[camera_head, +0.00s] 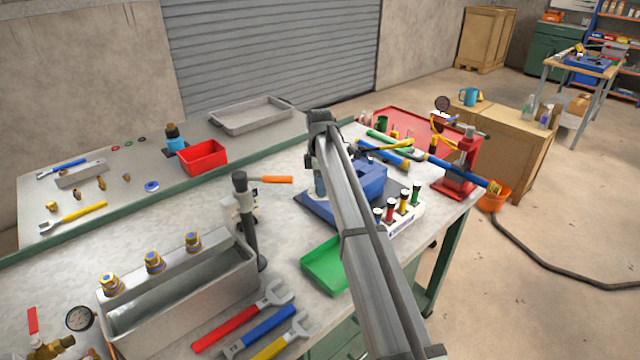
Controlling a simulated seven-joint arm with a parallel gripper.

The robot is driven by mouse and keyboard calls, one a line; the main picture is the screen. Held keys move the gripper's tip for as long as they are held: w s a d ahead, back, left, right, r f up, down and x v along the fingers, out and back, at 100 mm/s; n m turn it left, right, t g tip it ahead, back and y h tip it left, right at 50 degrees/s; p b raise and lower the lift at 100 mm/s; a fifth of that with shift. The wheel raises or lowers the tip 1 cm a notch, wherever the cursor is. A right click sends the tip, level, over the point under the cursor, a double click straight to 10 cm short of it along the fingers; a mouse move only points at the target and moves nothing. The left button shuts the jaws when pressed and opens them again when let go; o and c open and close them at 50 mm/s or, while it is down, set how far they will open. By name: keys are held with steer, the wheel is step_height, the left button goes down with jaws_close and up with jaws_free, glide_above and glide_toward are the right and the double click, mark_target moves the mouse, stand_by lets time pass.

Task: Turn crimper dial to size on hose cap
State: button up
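A blue machine (369,184) on a blue base plate stands mid-bench, partly hidden behind my arm. It may be the crimper, but I cannot make out a dial or its setting. A white rack (406,227) beside it holds several upright pieces with red, yellow, green and blue bodies and dark tops. A blue-and-black hose-like piece (455,170) lies at the right, its end near the orange bucket; no size mark is readable. My grey arm crosses the middle of the view and bends near the blue machine. My gripper is not visible, so its hold is hidden.
A green tray (325,265) lies in front of the blue machine. A lever tool with an orange handle (277,180) stands left. A metal trough (185,300) with brass fittings and several wrenches (270,325) fill the front. A red stand (458,182) and orange bucket (494,199) are right.

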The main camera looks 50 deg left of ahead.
steer(key=c, duration=0.8)
steer(key=m, duration=0.4)
steer(key=shift+m, duration=0.4)
steer(key=m, duration=0.5)
steer(key=shift+w, duration=0.15)
steer(key=m, duration=0.7)
steer(key=shift+w+m+y, duration=0.1)
steer(key=shift+m+y, duration=0.2)
steer(key=m, duration=0.6)
steer(key=shift+d, duration=0.1)
steer(key=shift+m, duration=0.3)
